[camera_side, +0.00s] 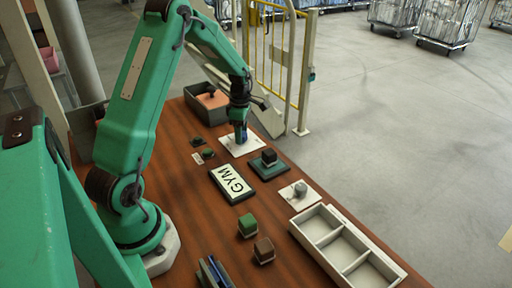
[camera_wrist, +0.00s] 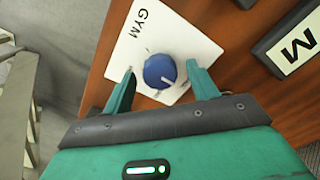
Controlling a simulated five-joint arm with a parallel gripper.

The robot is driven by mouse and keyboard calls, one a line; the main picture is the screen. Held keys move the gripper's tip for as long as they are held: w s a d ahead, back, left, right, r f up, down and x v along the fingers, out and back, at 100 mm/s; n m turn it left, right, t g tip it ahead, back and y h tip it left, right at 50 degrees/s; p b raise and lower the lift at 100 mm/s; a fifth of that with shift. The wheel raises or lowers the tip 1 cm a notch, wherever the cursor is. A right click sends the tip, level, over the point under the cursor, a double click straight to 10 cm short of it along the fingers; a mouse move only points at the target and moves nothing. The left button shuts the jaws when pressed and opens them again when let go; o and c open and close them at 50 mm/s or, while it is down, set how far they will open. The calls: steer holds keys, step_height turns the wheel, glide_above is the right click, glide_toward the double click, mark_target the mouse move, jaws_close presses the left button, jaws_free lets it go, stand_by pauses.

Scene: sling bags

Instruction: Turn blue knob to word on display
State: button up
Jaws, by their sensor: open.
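The blue knob (camera_wrist: 160,71) sits on a white plate (camera_wrist: 185,35) with the word GYM printed near one corner. A pale line on the knob points toward the picture's lower right, away from that word. My gripper (camera_wrist: 161,72) is open, with one finger on each side of the knob and visible gaps between. In the side view my gripper (camera_side: 241,132) is down at the plate (camera_side: 255,146) and mostly hides the knob.
A dark block on a green base (camera_side: 268,167) and a grey knob on a white plate (camera_side: 312,198) stand nearby. A white divided tray (camera_side: 329,213), green and brown blocks (camera_side: 247,222), and a dark bin (camera_side: 190,107) are also on the wooden table (camera_side: 200,228).

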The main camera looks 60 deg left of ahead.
steer(key=shift+f, duration=0.2)
steer(key=c, duration=1)
